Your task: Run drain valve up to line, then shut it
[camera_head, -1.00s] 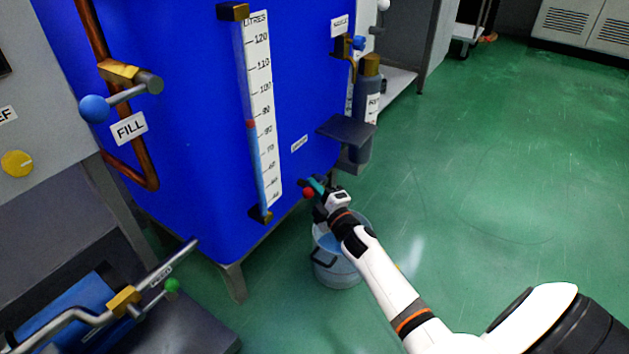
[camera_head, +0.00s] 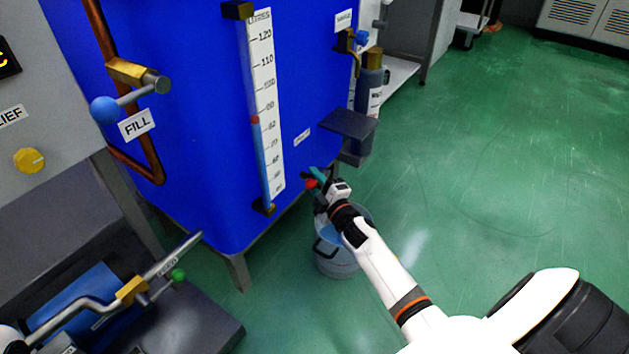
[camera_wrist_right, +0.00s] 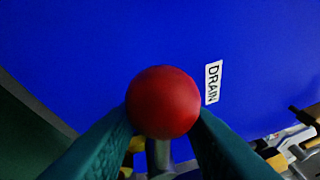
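The drain valve's red ball knob (camera_wrist_right: 163,102) sits between the two teal fingers of my right gripper (camera_head: 317,180), which touch it on both sides. The DRAIN label (camera_wrist_right: 213,83) is on the blue tank, right of the knob. The blue tank (camera_head: 205,140) carries a sight gauge (camera_head: 261,110) with a LITRES scale. A red mark on the gauge lies a little below 90, with blue below it. A grey bucket (camera_head: 338,266) stands on the floor under the valve, partly hidden by my right arm, with pale blue liquid inside. I cannot make out a line on it. My left gripper is not in view.
The FILL valve with a blue ball (camera_head: 104,109) is on a copper pipe at left. A green-knobbed valve (camera_head: 178,276) is at lower left. A dark shelf (camera_head: 347,123) juts from the tank above my right gripper. The green floor (camera_head: 500,180) at right is clear.

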